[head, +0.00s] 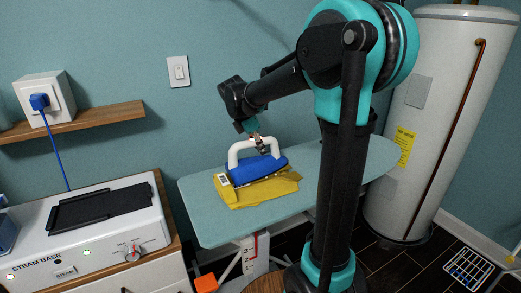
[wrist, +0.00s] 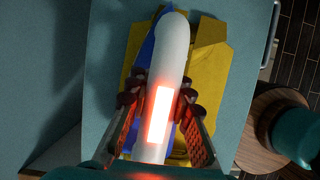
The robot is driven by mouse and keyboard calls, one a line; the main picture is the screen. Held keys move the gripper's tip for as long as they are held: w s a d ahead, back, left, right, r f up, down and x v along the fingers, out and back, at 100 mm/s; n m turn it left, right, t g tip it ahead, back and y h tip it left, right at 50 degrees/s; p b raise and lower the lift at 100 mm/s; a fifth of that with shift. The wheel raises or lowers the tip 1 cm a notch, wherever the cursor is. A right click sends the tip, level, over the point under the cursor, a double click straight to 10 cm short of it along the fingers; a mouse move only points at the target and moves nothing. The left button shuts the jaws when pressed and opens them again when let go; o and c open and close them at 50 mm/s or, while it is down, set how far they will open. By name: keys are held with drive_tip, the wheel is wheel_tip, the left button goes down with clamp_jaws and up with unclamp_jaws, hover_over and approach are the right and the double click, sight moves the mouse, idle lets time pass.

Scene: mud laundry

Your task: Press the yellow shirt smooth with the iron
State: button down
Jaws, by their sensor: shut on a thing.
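The iron has a blue body (head: 258,169) and a white arched handle (head: 240,148). It sits on the yellow shirt (head: 262,192), which lies on the teal ironing board (head: 212,222). My gripper (head: 262,146) is shut on the white handle from above. In the wrist view my gripper (wrist: 160,105) has a finger on each side of the handle (wrist: 172,50), with a glowing red-white patch on it. The blue body (wrist: 146,50) is mostly hidden under the handle. Yellow cloth (wrist: 212,65) shows on both sides. The iron's sole is hidden.
A white steam base (head: 85,225) with a black rest plate stands on a cabinet at the left. A blue-plugged outlet (head: 42,98) is above it by a wooden shelf (head: 75,122). A white water heater (head: 430,120) stands behind the board's right end. A wire rack (head: 468,268) lies on the floor.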

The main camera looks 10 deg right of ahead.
sight(262, 138)
drive_tip(key=shift+r, duration=0.1)
drive_tip(key=shift+r, duration=2.95)
